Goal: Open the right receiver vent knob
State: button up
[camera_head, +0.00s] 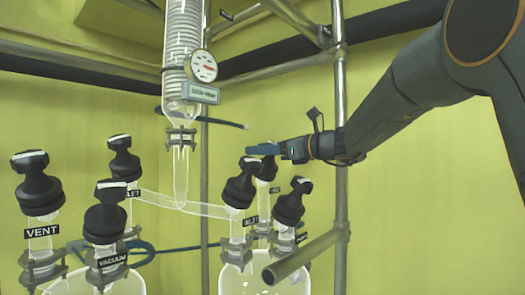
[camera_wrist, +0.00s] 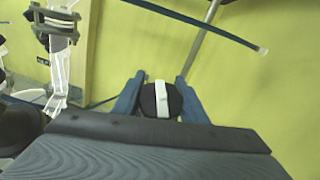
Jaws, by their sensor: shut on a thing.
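The right receiver's rear knob (camera_head: 267,168) is black and sits on a glass neck. Its small label (camera_head: 275,190) is too blurred to read surely. My gripper (camera_head: 264,149) reaches in from the right, its blue fingers at the top of this knob. In the wrist view, the round black knob (camera_wrist: 147,100) with a white stripe lies between the two blue fingers of my gripper (camera_wrist: 160,80), which is shut on it. The stripe runs nearly up and down there. The knob's underside and neck are hidden in the wrist view.
Two more black knobs, front left (camera_head: 239,185) and front right (camera_head: 292,203), stand close by on the right receiver (camera_head: 245,280). A glass condenser (camera_head: 183,50) with a gauge (camera_head: 203,66) hangs up left. A metal pole (camera_head: 340,120) stands just right of the receiver.

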jog(key=shift+s+n+g+y, duration=0.1)
jog(key=shift+n+g+y, duration=0.2)
jog(key=shift+n+g, duration=0.25)
jog(key=shift+a, duration=0.1)
jog(key=o, duration=1.1)
jog(key=shift+c, duration=0.2)
jog(key=shift+r, duration=0.1)
notch_tip(320, 180, up, 10)
jog(key=b, duration=0.2)
